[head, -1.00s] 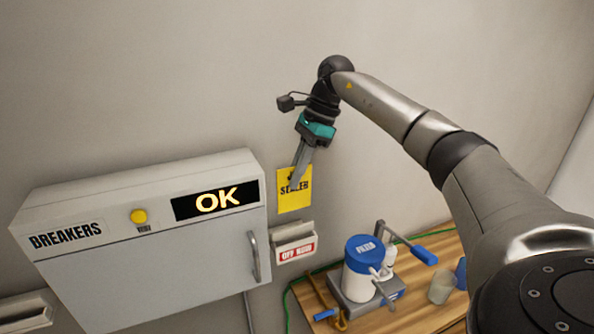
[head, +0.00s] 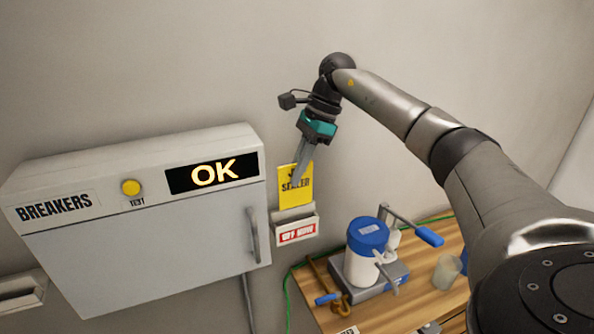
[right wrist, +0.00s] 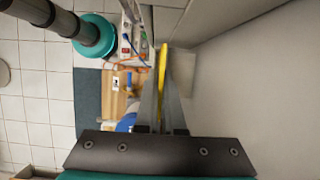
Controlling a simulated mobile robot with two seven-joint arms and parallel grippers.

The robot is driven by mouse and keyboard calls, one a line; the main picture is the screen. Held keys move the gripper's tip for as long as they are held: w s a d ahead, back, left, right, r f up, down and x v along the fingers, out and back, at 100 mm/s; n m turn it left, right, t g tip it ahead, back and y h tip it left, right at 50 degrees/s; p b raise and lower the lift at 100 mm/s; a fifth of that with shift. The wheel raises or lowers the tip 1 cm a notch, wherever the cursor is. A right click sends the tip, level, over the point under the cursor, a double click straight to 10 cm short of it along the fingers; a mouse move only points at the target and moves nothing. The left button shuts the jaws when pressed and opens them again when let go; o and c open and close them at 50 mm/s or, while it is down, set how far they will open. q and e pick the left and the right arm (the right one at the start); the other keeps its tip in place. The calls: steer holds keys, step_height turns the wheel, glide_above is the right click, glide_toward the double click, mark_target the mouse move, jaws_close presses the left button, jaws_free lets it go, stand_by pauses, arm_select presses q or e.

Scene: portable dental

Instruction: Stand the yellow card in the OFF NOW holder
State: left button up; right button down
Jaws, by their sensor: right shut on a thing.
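The yellow card (head: 296,190) with dark print stands upright in the head view, just above the OFF NOW holder (head: 297,234). Its lower edge meets or passes behind the holder's front rim; I cannot tell how deep it sits. My right gripper (head: 296,180) is shut on the card from above, its fingers over the card's face. In the right wrist view the card (right wrist: 162,70) shows edge-on as a thin yellow strip between the fingers. My left gripper is not in view.
The grey breaker box (head: 150,235) with its lit OK display and door handle (head: 253,235) stands left of the holder. Below right, a wooden table (head: 400,315) carries a blue-lidded white container (head: 367,250) and a clear cup (head: 447,270). Bare wall surrounds my right arm.

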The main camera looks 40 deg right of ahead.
mark_target(291, 207)
steer(key=shift+f, duration=0.2)
stand_by(0.5)
steer(key=shift+f+b, duration=1.4)
steer(key=shift+f, duration=0.75)
steer(key=shift+f+b, duration=0.4)
steer(key=shift+f, duration=0.3)
steer(key=c, duration=1)
jaws_free()
steer(key=shift+o, duration=0.2)
steer(key=p+v, duration=0.1)
steer(key=v, duration=1.4)
steer(key=shift+r, duration=0.15)
